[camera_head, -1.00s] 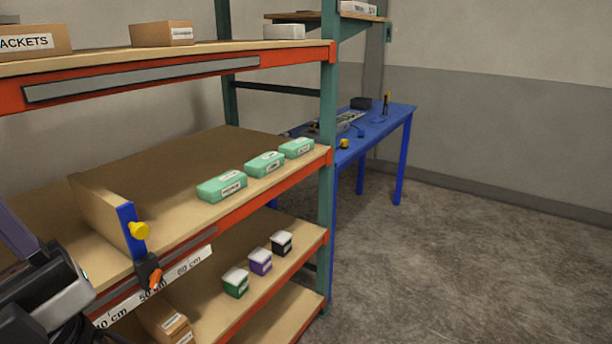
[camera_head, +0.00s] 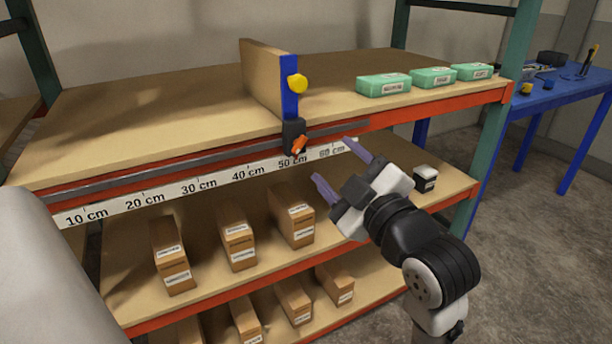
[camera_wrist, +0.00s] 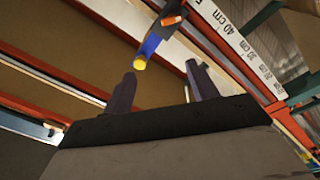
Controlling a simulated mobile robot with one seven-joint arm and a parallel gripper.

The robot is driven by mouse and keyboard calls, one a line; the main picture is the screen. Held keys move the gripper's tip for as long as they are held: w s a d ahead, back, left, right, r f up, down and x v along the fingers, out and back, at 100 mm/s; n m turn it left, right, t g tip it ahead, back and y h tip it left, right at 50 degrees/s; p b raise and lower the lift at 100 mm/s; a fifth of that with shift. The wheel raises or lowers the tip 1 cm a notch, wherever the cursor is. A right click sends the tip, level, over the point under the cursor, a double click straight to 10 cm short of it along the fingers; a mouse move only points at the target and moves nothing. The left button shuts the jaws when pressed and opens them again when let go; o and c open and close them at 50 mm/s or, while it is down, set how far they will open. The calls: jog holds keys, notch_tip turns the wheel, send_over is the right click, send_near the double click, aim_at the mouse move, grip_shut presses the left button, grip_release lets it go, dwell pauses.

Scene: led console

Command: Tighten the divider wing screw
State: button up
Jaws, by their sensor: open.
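A yellow knob (camera_head: 297,84) sits high on the strip. A black clamp (camera_head: 293,131) at its foot carries the orange wing screw (camera_head: 300,146), just above the 50 cm mark. My gripper (camera_head: 334,162) is open and empty, to the right of and below the screw, apart from it. In the wrist view the yellow knob (camera_wrist: 139,64) appears between the open purple fingers (camera_wrist: 162,72), and the orange wing screw (camera_wrist: 172,18) is beyond them near the top edge.
The shelf's red front edge holds a rail and a white centimetre scale (camera_head: 200,185). Green boxes (camera_head: 383,85) stand right of the divider. Cardboard boxes (camera_head: 237,235) and a black bin (camera_head: 425,178) stand on the shelf below. A green post (camera_head: 489,155) rises at right.

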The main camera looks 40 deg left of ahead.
aim_at(301, 147)
jog(key=shift+n+g+h, duration=0.4)
jog(key=shift+h, duration=0.1)
jog(key=f+x, duration=0.1)
jog(key=x, duration=0.3)
jog(key=f+p+x, duration=0.1)
jog(key=x, duration=0.3)
jog(key=f+p+x, duration=0.1)
jog(key=x, duration=0.3)
jog(key=shift+w+a, duration=0.15)
jog(key=shift+w, duration=0.4)
jog(key=shift+c, duration=0.5)
jog(key=c, duration=0.9)
jog(key=shift+m, duration=0.4)
jog(key=m+p, duration=0.4)
jog(key=m, duration=0.1)
jog(key=shift+r, duration=0.15)
jog(key=m+p, duration=0.2)
jog(key=m, duration=0.2)
jog(key=shift+p, duration=0.35)
jog(key=shift+f+m, duration=0.2)
jog(key=shift+m, duration=0.2)
